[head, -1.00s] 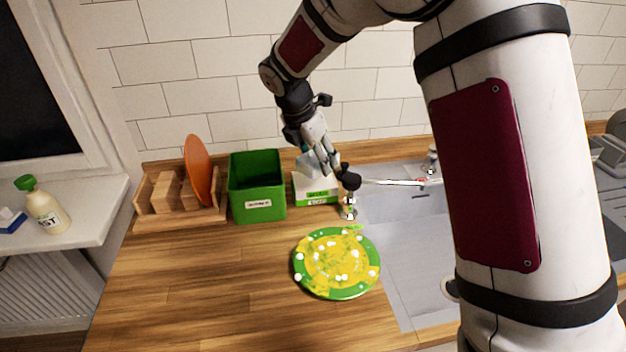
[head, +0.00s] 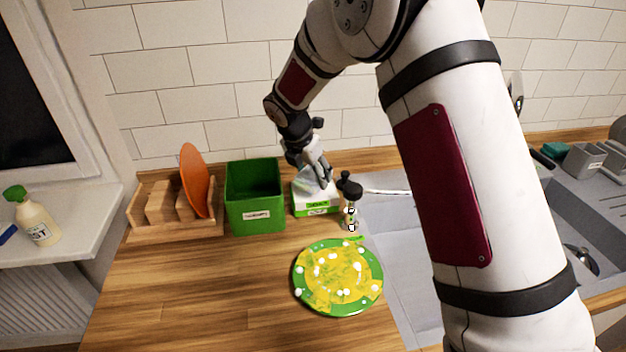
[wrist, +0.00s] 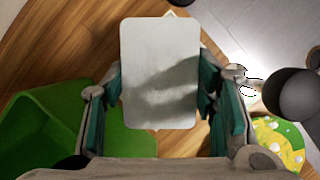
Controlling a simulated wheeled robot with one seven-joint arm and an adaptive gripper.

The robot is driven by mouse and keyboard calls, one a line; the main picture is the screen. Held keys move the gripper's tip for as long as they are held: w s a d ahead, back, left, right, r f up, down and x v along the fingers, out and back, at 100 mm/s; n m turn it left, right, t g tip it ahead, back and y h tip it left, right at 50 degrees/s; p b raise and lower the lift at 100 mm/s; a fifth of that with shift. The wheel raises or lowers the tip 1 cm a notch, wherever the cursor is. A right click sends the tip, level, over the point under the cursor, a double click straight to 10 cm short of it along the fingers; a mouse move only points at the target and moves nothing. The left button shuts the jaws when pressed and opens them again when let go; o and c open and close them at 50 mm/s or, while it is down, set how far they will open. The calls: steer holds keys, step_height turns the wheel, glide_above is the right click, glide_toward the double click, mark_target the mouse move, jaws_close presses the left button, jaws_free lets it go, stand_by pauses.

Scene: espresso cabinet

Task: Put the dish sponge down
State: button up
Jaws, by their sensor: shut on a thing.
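The dish sponge is a pale grey, rounded block (wrist: 160,70) between my fingers in the wrist view. My gripper (wrist: 160,100) is shut on it, with one teal-lined finger on each side. In the head view my gripper (head: 322,176) points down over a small white and green box (head: 317,209) at the back of the counter. The sponge shows there only as a pale patch (head: 308,182), partly hidden by the fingers. It is at the top of the box; I cannot tell whether it touches it.
A green bin (head: 255,200) stands just left of the box. A dark-topped bottle (head: 350,190) stands close on the right, beside the sink (head: 405,270). A messy green plate (head: 338,278) lies in front. A wooden rack (head: 165,208) is at left. The front-left counter is clear.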

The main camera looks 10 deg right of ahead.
steer(key=shift+f, duration=1.1)
